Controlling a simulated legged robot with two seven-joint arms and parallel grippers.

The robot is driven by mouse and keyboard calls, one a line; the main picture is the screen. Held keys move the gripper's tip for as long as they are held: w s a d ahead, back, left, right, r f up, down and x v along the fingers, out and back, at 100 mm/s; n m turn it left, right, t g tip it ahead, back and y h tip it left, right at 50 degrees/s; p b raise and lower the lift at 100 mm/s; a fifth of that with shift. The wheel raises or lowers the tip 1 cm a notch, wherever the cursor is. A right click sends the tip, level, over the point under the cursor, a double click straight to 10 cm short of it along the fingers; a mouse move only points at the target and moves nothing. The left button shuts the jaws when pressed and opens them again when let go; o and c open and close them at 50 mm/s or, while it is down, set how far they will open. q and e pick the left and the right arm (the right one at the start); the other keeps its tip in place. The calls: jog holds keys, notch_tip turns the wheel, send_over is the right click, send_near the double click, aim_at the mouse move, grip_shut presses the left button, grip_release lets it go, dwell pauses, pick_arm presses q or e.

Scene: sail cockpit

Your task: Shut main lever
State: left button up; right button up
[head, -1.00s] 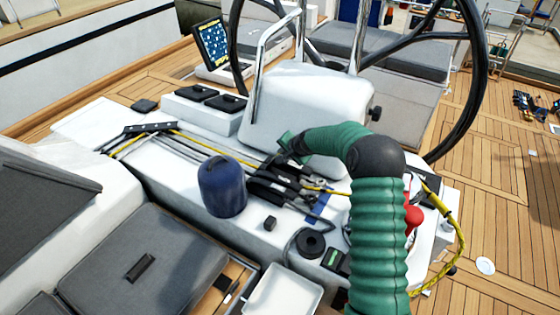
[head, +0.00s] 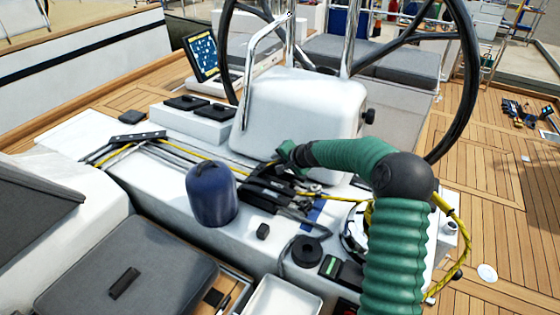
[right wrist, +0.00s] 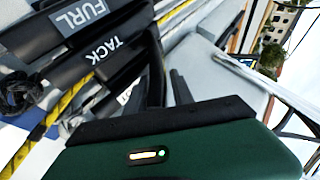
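The bank of black clutch levers (head: 265,190) sits on the white cockpit console, with lines running through it. In the right wrist view one lever (right wrist: 75,22) reads FURL and the one beside it (right wrist: 105,55) reads TACK. A further label, partly hidden, cannot be read, so I cannot pick out the main lever. My right gripper (head: 284,160) is at the far side of the bank, close to the levers. Its dark fingers (right wrist: 170,85) stand close together beside the TACK lever; whether they touch or hold a lever is unclear. My left gripper is out of view.
A blue-covered winch (head: 212,195) stands left of the levers. The white pedestal (head: 300,110) and steering wheel (head: 470,90) rise behind. A yellow line (head: 460,235) loops at the right. A round black fitting (head: 306,252) sits in front.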

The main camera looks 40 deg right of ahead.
jog(key=shift+o, duration=0.4)
jog(key=shift+r, duration=0.1)
jog(key=shift+s+r, duration=0.2)
jog(key=v, duration=1.6)
jog(key=shift+c, duration=0.2)
